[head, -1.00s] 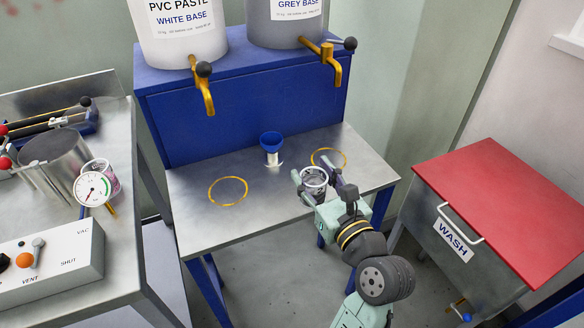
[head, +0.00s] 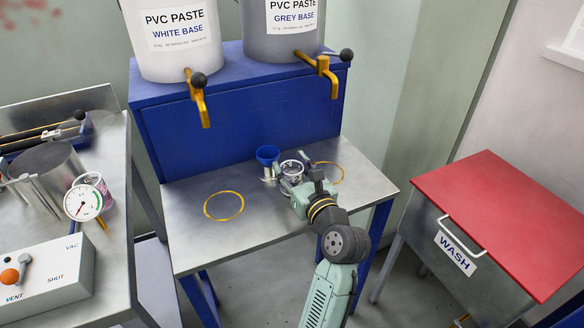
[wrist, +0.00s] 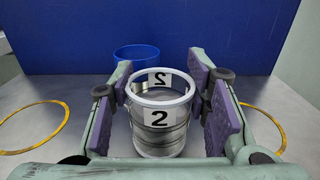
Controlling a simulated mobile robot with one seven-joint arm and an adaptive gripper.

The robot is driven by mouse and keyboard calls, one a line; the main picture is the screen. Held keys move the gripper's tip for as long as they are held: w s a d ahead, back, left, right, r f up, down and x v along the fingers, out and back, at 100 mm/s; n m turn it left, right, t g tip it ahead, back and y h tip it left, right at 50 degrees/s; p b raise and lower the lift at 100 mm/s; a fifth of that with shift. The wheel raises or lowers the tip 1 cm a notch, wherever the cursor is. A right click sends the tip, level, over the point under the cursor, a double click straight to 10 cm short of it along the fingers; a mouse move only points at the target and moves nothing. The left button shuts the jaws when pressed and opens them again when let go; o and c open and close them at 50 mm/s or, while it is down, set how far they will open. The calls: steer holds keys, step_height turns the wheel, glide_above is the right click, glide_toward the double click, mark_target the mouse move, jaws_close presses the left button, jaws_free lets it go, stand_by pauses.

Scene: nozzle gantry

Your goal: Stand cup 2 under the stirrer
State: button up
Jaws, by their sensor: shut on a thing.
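Cup 2 (head: 291,169) is a clear, upright cup with a white rim and a "2" label, over the steel table near its back. It shows large in the wrist view (wrist: 158,139), between the purple pads. My gripper (head: 293,178) is shut on cup 2 from both sides. It also shows in the wrist view (wrist: 160,90). I cannot tell whether the cup touches the table. I cannot make out a stirrer for certain in either view.
A blue cup-shaped piece (head: 267,154) stands close left of cup 2. Yellow rings (head: 223,219) mark the steel table (head: 190,235). Paste tubs with taps (head: 200,105) stand above. A gauge (head: 83,202) and a metal pot (head: 45,170) are on the left bench; a red-lidded wash bin is right.

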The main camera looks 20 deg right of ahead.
steer(key=shift+f, duration=0.25)
steer(key=o, duration=1.4)
steer(key=shift+c, duration=0.2)
